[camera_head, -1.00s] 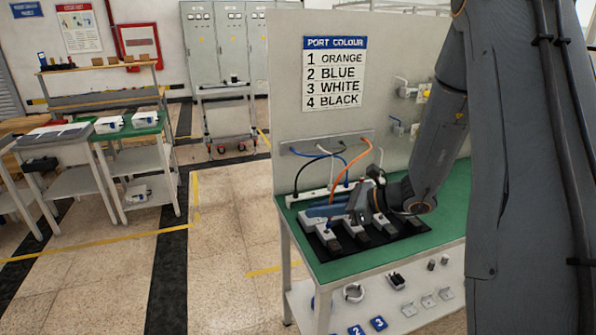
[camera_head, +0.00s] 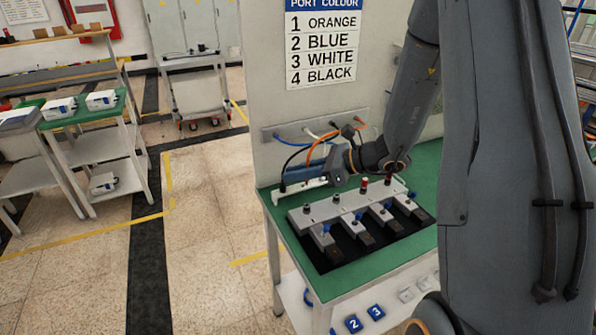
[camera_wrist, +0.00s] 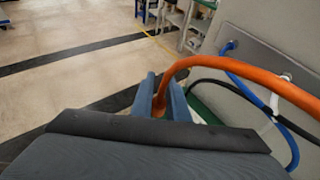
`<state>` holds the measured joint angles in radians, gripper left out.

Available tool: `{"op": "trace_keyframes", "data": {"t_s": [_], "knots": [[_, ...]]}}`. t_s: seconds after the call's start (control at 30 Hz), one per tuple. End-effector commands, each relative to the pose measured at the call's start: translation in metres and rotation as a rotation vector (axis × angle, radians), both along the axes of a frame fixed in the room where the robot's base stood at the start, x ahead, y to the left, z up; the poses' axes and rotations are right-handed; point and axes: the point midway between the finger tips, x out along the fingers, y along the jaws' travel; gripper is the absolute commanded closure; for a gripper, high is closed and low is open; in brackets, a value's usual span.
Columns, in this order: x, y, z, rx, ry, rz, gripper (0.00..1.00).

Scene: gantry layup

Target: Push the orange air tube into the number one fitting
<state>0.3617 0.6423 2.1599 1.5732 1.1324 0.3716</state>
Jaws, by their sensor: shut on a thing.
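The orange air tube (camera_head: 318,148) curves from the wall panel at the back of the bench down to my gripper (camera_head: 296,176). In the wrist view the orange tube (camera_wrist: 215,63) passes between the blue fingers of my gripper (camera_wrist: 163,97), which are shut on it. The tube's free end is hidden. A grey manifold block (camera_head: 322,212) with several upright fittings lies on a dark mat in front of the gripper. One fitting (camera_head: 365,183) has a red part. I cannot read which fitting is number one. The gripper is behind and above the block, apart from the fittings.
A sign (camera_head: 320,50) on the bench panel lists 1 orange, 2 blue, 3 white, 4 black. Blue, white and black tubes hang from the wall strip (camera_head: 345,117) beside the orange one. Green bench top (camera_head: 300,250) is bare at the front. Numbered blue tiles (camera_head: 353,323) lie below.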

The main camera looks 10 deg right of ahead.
Motion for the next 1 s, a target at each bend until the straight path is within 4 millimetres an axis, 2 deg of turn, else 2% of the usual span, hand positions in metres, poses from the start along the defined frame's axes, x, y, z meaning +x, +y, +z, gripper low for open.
{"op": "trace_keyframes", "data": {"t_s": [0.2,0.8,1.0], "knots": [[-0.001,-0.003,0.0,-0.01,0.006,0.017,1.0],[-0.001,-0.005,-0.049,-0.009,0.005,0.011,1.0],[-0.001,-0.005,-0.058,-0.009,0.005,0.011,1.0]]}}
